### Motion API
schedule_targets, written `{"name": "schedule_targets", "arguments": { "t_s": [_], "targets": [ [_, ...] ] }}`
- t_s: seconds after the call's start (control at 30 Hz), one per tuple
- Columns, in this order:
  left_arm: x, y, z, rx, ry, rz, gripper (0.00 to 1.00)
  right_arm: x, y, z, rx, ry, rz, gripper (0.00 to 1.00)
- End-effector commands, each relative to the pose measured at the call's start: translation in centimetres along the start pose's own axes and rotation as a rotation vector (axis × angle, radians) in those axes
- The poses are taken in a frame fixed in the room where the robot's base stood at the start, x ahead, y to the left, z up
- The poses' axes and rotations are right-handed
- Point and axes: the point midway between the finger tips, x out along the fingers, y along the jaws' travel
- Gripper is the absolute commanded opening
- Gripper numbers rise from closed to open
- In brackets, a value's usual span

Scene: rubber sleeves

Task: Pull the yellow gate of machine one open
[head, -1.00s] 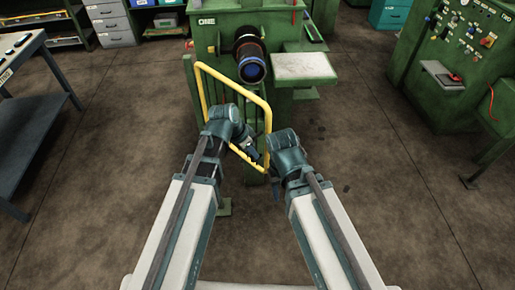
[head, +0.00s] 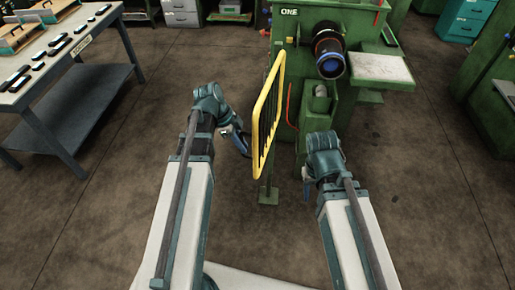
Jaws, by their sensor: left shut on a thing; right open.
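The yellow gate (head: 256,128) of machine one (head: 289,29) hangs at the machine's left side. It stands swung out toward me and is seen at a steep angle, with dark bars inside its yellow frame. My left gripper (head: 246,144) is at the gate's near left edge, shut on the frame; its fingertips are partly hidden against the gate. My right gripper (head: 307,186) is open and empty, below the machine's front and right of the gate, mostly hidden behind its own wrist.
A dark chuck with a blue centre (head: 330,66) sticks out of the machine beside a pale side tray (head: 380,68). A grey table (head: 112,16) with several dark parts stands at the left. The floor between table and gate is clear.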

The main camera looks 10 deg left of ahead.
Motion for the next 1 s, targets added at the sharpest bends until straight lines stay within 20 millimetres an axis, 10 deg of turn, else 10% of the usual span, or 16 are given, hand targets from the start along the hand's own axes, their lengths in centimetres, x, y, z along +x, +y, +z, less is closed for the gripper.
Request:
{"name": "schedule_targets", "arguments": {
  "t_s": [0.4,0.93,1.0],
  "targets": [
    [-1.9,-2.2,4.7,-0.005,-0.005,0.003,0.00,0.0,0.0,0.0,0.000,0.000,0.000,0.50],
    [-2.1,-2.5,5.1,-0.004,-0.004,0.001,0.00,0.0,0.0,0.0,0.000,0.000,0.000,0.50],
    [-2.1,-2.5,5.1,-0.004,-0.004,0.001,0.30,0.0,0.0,0.0,0.000,0.000,0.000,0.50]
  ]
}}
